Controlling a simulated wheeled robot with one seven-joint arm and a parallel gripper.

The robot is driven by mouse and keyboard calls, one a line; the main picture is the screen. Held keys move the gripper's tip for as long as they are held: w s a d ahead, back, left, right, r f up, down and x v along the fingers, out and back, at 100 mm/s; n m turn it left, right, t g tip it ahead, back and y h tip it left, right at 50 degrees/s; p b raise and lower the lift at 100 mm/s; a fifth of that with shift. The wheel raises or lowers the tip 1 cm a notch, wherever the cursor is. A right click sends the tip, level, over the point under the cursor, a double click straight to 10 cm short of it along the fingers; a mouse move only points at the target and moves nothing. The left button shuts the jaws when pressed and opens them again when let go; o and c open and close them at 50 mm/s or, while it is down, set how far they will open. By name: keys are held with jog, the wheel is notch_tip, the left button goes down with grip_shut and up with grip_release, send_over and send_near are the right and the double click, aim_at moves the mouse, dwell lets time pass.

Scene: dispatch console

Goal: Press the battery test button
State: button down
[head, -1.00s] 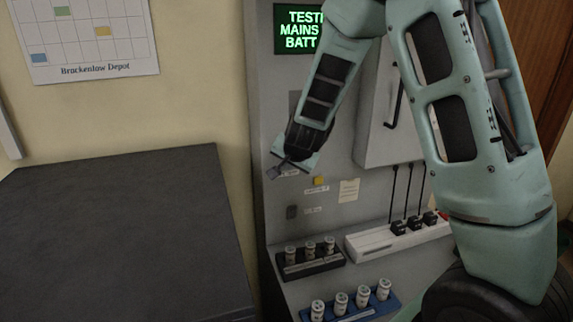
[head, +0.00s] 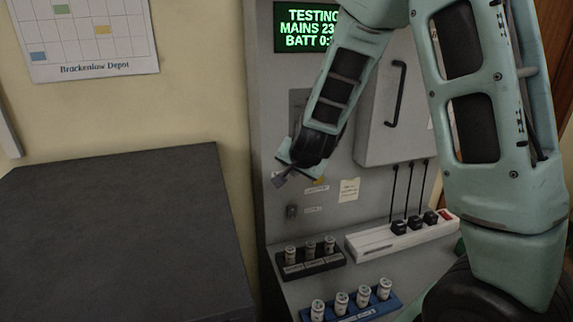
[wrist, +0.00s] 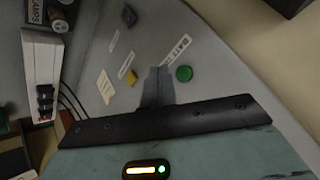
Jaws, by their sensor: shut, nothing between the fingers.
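My gripper (head: 278,180) is shut and empty, close in front of the grey console panel. In the wrist view its fingers (wrist: 157,72) point at the panel. A round green button (wrist: 183,73) is just to the right of the fingertips, beside a white label (wrist: 175,48) that seems to begin "BATT". The fingers appear apart from the button, but the gap to the panel is hard to judge. In the head view the gripper hides the green button. A yellow button (wrist: 131,77) is left of the fingers; it is partly covered in the head view (head: 319,181).
A lit display (head: 300,28) reads "TESTING", with mains and battery lines partly behind my arm. A dark switch (head: 292,211) is below the buttons. Racks of cylinders (head: 310,262), a white power strip (head: 375,242) and a handled grey box (head: 385,130) are nearby.

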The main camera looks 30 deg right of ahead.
jog(key=shift+s+a, duration=0.2)
jog(key=shift+s, duration=0.4)
jog(key=shift+s+a, duration=0.15)
jog(key=shift+s, duration=0.4)
dwell(5.3)
notch_tip(320, 180, up, 8)
jog(key=p, duration=0.7)
jog(key=shift+p, duration=0.3)
jog(key=shift+s, duration=0.1)
